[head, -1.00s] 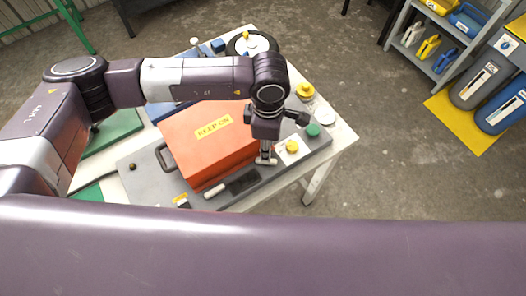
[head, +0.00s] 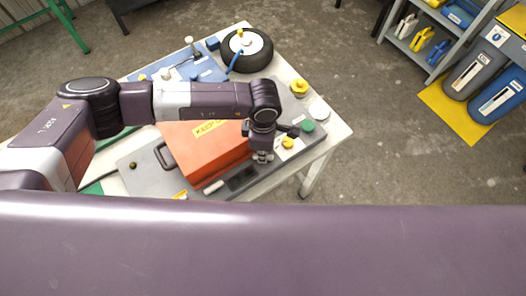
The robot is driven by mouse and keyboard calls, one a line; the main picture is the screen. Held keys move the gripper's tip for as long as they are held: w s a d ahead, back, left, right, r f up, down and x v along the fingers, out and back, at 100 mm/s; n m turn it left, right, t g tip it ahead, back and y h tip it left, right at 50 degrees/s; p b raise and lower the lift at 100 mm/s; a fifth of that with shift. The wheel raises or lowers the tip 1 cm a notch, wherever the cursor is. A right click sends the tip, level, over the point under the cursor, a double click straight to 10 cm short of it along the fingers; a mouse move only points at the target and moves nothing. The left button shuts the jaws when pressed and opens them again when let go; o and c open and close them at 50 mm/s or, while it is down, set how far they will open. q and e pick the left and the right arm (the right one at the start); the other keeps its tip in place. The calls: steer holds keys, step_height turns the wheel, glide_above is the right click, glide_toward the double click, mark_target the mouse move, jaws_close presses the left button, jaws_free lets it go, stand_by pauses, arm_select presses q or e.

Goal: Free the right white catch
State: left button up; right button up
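An orange box (head: 205,150) with a yellow "KEEP ON" label lies on a grey base plate (head: 140,178) on the table. A white catch (head: 213,187) lies at the left of its front edge. My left gripper (head: 262,157) points down at the box's front right corner, where the right white catch would sit. Small pale parts show at its fingertips, but I cannot tell catch from finger. The hand hides that spot, and whether the fingers are open or shut is unclear. My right gripper is not in view.
A yellow knob (head: 288,143) and a green knob (head: 307,126) stand close to the right of the gripper. Another yellow knob (head: 299,87), a white disc (head: 319,111) and a black wheel (head: 232,61) are farther back. A shelf (head: 435,45) stands at the right, across open floor.

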arm_select(q)
jaws_close()
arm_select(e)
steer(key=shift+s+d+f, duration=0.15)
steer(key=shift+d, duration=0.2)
arm_select(q)
steer(key=n+b, duration=0.2)
steer(key=b, duration=0.1)
steer(key=shift+f+n, duration=0.2)
steer(key=shift+n, duration=0.1)
steer(key=n+b, duration=0.2)
steer(key=n, duration=0.1)
steer(key=shift+b, duration=0.4)
steer(key=shift+r+n+b, duration=0.2)
steer(key=shift+n+b, duration=0.55)
steer(key=shift+n, duration=0.15)
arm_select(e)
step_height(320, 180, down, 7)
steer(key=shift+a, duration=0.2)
arm_select(q)
steer(key=shift+r, duration=0.1)
steer(key=o, duration=0.7)
jaws_free()
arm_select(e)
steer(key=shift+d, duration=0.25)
